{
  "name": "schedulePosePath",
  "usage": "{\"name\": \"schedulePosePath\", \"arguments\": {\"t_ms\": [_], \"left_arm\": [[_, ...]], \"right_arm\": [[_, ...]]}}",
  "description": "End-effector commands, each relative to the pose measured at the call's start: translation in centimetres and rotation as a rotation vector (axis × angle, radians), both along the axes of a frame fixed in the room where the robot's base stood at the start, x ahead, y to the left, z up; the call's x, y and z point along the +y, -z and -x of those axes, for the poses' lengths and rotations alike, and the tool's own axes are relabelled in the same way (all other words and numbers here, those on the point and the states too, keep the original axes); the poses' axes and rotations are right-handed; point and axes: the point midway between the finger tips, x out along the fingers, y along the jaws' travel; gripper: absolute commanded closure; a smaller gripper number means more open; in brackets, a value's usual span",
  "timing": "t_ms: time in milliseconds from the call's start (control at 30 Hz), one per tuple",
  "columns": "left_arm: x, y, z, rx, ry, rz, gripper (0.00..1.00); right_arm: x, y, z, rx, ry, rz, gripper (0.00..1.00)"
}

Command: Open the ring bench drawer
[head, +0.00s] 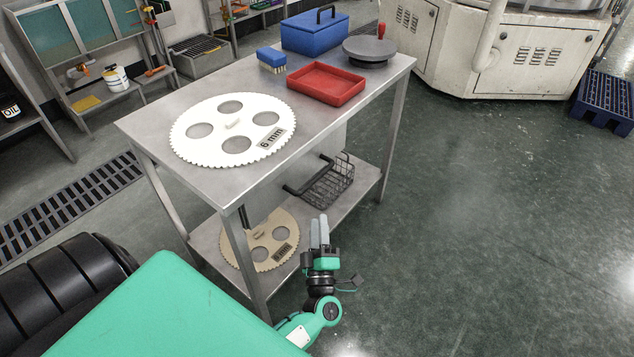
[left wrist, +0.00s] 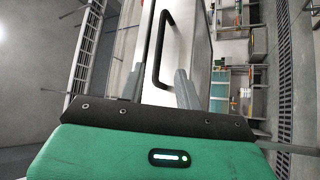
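The ring bench (head: 350,115) is a grey metal table. Its drawer (head: 308,158) is a pale box under the top, its front facing right and flush with the bench as far as I can tell. A black bar handle (head: 308,176) is on the drawer front; the handle also shows in the left wrist view (left wrist: 158,60) against the pale front (left wrist: 183,45). My left gripper (head: 320,220) is open and empty, low in front of the drawer. In the left wrist view, the handle lies ahead between its two fingers (left wrist: 159,88), apparently untouched. My right gripper is not in view.
On the top lie a white toothed ring (head: 203,150), a red tray (head: 325,67), a blue brush (head: 271,57), a blue box (head: 300,40) and a round grey plate (head: 369,46). The lower shelf holds a tan ring (head: 262,256) and a wire basket (head: 340,192).

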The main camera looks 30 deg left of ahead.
Motion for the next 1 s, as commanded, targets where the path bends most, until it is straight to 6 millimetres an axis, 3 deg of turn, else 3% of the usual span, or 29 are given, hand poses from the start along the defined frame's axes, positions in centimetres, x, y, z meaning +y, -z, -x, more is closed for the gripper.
{"name": "schedulePosePath", "arguments": {"t_ms": [600, 1000], "left_arm": [[6.1, -4.5, -8.6, 0.000, 0.002, -0.004, 0.66], [7.2, -5.2, -10.0, 0.003, 0.002, -0.003, 0.66]], "right_arm": [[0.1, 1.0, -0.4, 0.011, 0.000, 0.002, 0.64], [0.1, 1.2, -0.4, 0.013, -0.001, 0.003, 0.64]]}}
